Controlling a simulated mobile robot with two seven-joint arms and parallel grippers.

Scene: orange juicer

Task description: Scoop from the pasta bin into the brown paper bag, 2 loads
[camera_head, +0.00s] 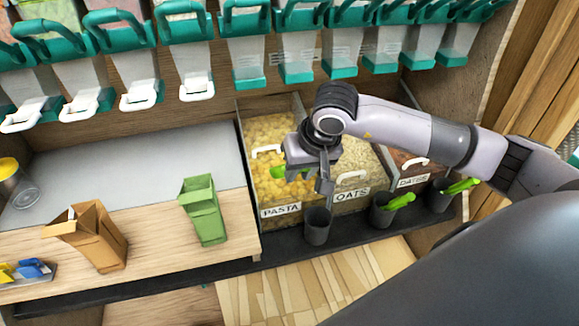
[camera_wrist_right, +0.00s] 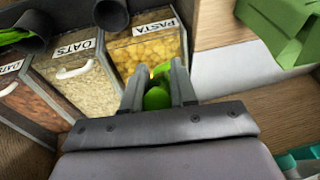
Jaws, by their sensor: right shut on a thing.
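The pasta bin (camera_head: 281,210) stands at the left of a row of labelled bins, filled with yellow pasta. It also shows in the right wrist view (camera_wrist_right: 152,28). My right gripper (camera_head: 306,174) is over the pasta bin's front right part, fingers pointing down, shut on a green scoop (camera_head: 284,173). The scoop's green part shows between the fingers in the right wrist view (camera_wrist_right: 157,98); its bowl is mostly hidden, so its load cannot be told. The brown paper bag (camera_head: 97,240) stands open on the wooden counter at the left, apart from the gripper. My left gripper is out of view.
A green bag (camera_head: 205,212) stands between the brown bag and the bins. Oats (camera_head: 351,194) and dates (camera_head: 412,181) bins are right of the pasta. Dark cups (camera_head: 317,226) line the front ledge, two with green scoops. Dispensers (camera_head: 247,65) hang above.

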